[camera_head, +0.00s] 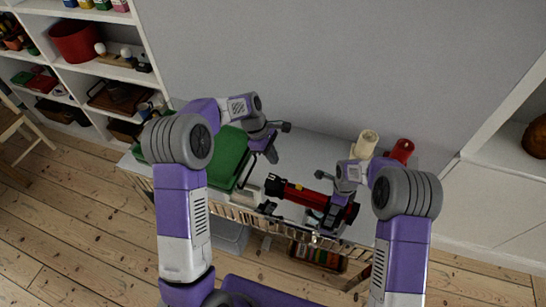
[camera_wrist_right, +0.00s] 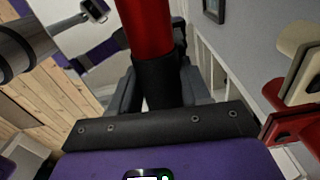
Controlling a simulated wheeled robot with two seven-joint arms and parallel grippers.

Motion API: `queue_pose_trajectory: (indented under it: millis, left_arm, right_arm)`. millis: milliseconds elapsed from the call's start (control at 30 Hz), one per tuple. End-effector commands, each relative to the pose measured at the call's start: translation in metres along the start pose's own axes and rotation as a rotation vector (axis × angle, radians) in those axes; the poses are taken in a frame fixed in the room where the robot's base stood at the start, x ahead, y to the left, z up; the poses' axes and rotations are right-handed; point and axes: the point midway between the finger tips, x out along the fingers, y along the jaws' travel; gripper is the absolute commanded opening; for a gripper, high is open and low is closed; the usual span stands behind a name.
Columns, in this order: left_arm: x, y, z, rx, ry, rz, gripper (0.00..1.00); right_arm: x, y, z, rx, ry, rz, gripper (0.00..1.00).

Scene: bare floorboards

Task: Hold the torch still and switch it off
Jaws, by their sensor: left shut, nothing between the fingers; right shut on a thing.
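The torch (camera_head: 300,193), red with black ends, lies slantwise above the front part of the white worktop in the head view. My right gripper (camera_head: 334,212) is shut on it near its right end. In the right wrist view the torch's red barrel (camera_wrist_right: 147,25) rises from a black section between the fingers. My left gripper (camera_head: 272,156) is shut and empty, behind and above the torch's left end, apart from it. The switch cannot be made out.
A green case (camera_head: 230,155) lies left on the worktop. A cream object (camera_head: 366,143) and a red object (camera_head: 401,150) stand at the back right, close to my right arm. White shelves (camera_head: 90,70) stand left. The worktop's front edge runs just below the torch.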

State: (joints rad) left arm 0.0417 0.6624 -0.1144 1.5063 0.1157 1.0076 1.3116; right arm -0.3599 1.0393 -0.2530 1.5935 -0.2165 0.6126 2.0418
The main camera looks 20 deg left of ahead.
Motion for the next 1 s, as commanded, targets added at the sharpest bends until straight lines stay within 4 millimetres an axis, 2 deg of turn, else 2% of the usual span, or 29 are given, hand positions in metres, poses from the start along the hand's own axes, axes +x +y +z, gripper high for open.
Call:
queue_pose_trajectory:
  millis: [67,100,300,567,667,767,1000]
  left_arm:
    - [0.0,0.0,0.0,0.0,0.0,0.0,0.0]
    - [0.0,0.0,0.0,0.0,0.0,0.0,0.0]
    - [0.0,0.0,0.0,0.0,0.0,0.0,0.0]
    - [0.0,0.0,0.0,0.0,0.0,0.0,0.0]
    - [0.0,0.0,0.0,0.0,0.0,0.0,0.0]
    - [0.0,0.0,0.0,0.0,0.0,0.0,0.0]
    - [0.0,0.0,0.0,0.0,0.0,0.0,0.0]
  right_arm:
    - [0.0,0.0,0.0,0.0,0.0,-0.001,0.06]
    - [0.0,0.0,0.0,0.0,0.0,-0.001,0.48]
    - [0.0,0.0,0.0,0.0,0.0,-0.001,0.76]
    - [-0.001,0.0,0.0,0.0,0.0,-0.001,0.76]
    - [-0.006,-0.001,0.0,0.0,-0.001,-0.003,0.76]
    - [-0.021,-0.001,0.0,0.0,-0.001,-0.004,0.76]
    - [-0.072,-0.001,0.0,-0.001,-0.001,-0.005,0.76]
